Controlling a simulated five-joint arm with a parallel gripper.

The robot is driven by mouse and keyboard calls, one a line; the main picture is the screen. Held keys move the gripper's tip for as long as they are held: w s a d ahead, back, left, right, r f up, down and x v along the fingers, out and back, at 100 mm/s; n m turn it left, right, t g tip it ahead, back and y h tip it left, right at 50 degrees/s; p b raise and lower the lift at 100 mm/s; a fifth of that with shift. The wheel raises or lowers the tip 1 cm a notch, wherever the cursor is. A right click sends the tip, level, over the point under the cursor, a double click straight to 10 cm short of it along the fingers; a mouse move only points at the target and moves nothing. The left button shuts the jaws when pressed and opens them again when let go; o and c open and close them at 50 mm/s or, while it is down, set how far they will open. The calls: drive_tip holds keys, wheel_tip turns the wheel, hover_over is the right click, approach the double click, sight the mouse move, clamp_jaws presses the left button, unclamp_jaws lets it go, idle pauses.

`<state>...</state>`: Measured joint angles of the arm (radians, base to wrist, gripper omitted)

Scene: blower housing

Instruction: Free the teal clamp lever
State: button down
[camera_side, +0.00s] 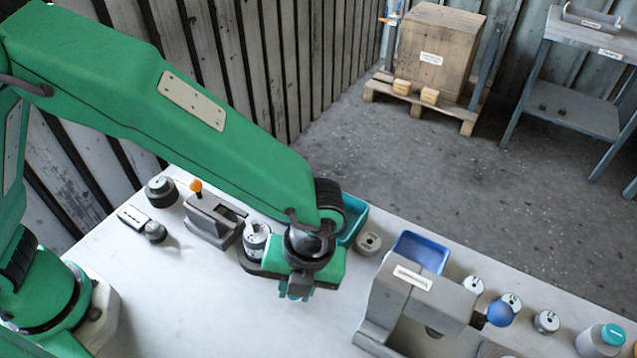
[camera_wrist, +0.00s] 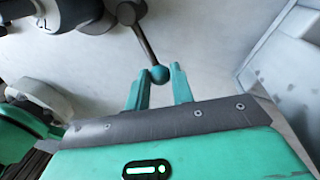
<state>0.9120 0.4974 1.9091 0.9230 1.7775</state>
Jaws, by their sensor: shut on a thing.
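The teal clamp lever shows in the wrist view as a teal ball knob (camera_wrist: 160,74) on a thin dark rod (camera_wrist: 145,40). The rod runs up to a dark round pivot (camera_wrist: 128,12) beside a grey fixture at the top left. My gripper (camera_wrist: 158,69) has its two teal fingers shut on the ball, one on each side, near the tips. In the side view my gripper (camera_side: 296,288) points down over the white table, just right of a grey cylindrical part (camera_side: 256,240). The lever is hidden there behind my gripper and wrist.
A grey fixture with an orange knob (camera_side: 196,186) stands to the left. A large grey fixture with a blue ball (camera_side: 500,314) stands to the right. A teal bin (camera_side: 353,222) and a blue bin (camera_side: 421,252) sit behind. The table's front middle is clear.

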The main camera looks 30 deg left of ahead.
drive_tip(key=shift+s+a+m, duration=0.35)
drive_tip(key=shift+a+m, duration=0.05)
drive_tip(key=shift+m, duration=0.4)
drive_tip(key=shift+s+a+m, duration=0.35)
drive_tip(key=shift+m, duration=0.45)
drive_tip(key=c, duration=1.2)
unclamp_jaws()
drive_tip(key=shift+r, duration=0.1)
drive_tip(key=shift+w+d+r, duration=0.1)
drive_tip(key=shift+w+r, duration=0.05)
drive_tip(key=shift+r, duration=0.35)
drive_tip(key=shift+w+d+r, duration=0.1)
drive_tip(key=shift+d+r, duration=0.05)
drive_tip(key=shift+r, duration=0.95)
drive_tip(key=shift+w+d+r, duration=0.1)
drive_tip(key=shift+d+r, duration=0.05)
drive_tip(key=shift+r, duration=0.9)
drive_tip(key=shift+w+d+r, duration=0.1)
drive_tip(key=shift+d+r, duration=0.05)
drive_tip(key=shift+r, duration=0.95)
drive_tip(key=shift+c, duration=0.3)
